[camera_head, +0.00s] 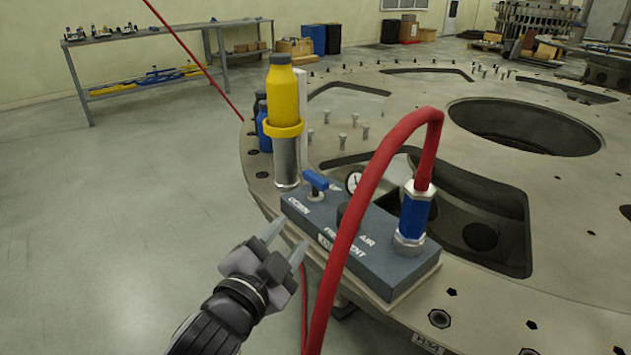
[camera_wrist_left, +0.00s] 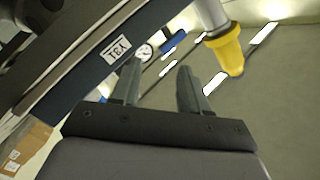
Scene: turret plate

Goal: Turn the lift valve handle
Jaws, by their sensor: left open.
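The lift valve handle (camera_head: 316,181) is a small blue lever on top of a dark blue-grey valve box (camera_head: 376,262), near the box's far left corner. In the left wrist view the blue handle (camera_wrist_left: 173,41) shows beyond my fingertips. My left gripper (camera_head: 286,243) is open and empty. It is in front of and to the left of the box, lower in the picture than the handle and apart from it. Its two fingers (camera_wrist_left: 158,80) also show in the left wrist view with a gap between them. My right gripper is not in view.
A red hose (camera_head: 355,208) arches over the box from a blue fitting (camera_head: 413,212). A yellow-topped cylinder (camera_head: 283,105) stands just behind the handle. A gauge (camera_head: 354,181) is beside it. The large turret plate (camera_head: 470,298) lies behind and right. Open floor (camera_head: 130,210) is at left.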

